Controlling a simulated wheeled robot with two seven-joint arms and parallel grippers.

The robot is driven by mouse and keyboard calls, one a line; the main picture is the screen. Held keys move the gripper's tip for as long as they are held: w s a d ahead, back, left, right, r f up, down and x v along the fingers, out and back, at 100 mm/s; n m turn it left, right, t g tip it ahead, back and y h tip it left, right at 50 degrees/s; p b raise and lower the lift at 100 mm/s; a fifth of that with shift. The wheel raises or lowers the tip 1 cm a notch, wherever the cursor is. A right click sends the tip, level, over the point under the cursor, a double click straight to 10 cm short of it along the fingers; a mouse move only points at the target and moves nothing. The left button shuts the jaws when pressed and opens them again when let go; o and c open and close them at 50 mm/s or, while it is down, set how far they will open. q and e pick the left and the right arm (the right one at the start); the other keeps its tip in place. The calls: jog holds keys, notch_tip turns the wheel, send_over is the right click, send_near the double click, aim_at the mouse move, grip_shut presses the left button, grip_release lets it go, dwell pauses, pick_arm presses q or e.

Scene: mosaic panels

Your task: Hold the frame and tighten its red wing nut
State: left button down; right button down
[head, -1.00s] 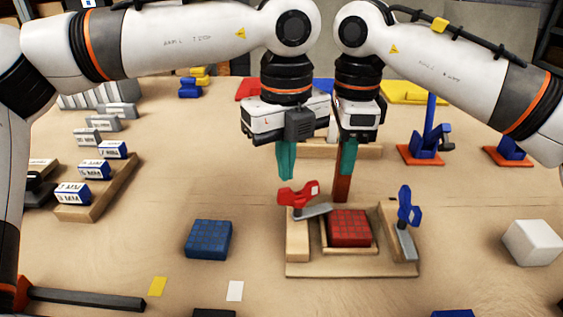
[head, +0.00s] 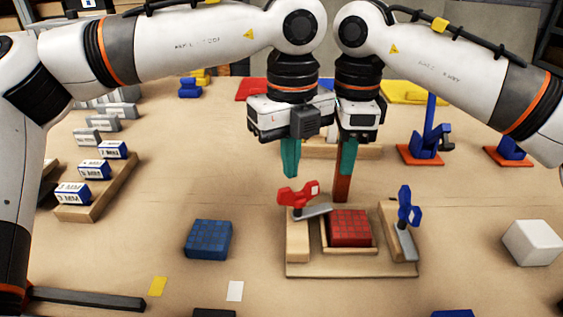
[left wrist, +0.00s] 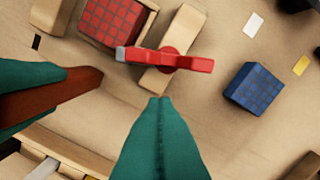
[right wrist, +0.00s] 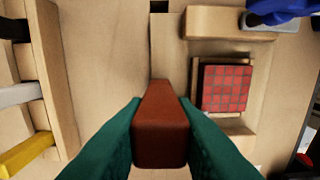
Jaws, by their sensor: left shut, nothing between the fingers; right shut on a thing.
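The wooden frame (head: 350,268) stands on the table with a red tiled panel (head: 350,228) in it. The red wing nut (head: 298,194) is on its left block, above a grey clamp strip; it also shows in the left wrist view (left wrist: 172,62). My left gripper (head: 291,174) is shut and empty, above and behind the red wing nut, apart from it. My right gripper (head: 346,172) is shut on a reddish-brown bar (head: 342,188) at the back of the frame; the bar fills its fingers in the right wrist view (right wrist: 160,140).
A blue wing nut (head: 408,205) is on the frame's right block. A blue tiled panel (head: 208,240) lies to the left, a white block (head: 532,242) to the right. A wooden rack (head: 335,152) is behind the grippers.

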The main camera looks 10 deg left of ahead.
pick_arm(q)
jog(key=shift+w+a, duration=0.1)
jog(key=shift+w, duration=0.1)
jog(key=shift+r, duration=3)
pick_arm(e)
jog(key=c, duration=1.1)
grip_release()
jog(key=shift+w+f, duration=0.1)
pick_arm(q)
jog(key=shift+w, duration=0.1)
pick_arm(e)
notch_tip(320, 180, up, 12)
jog(key=shift+r, duration=0.1)
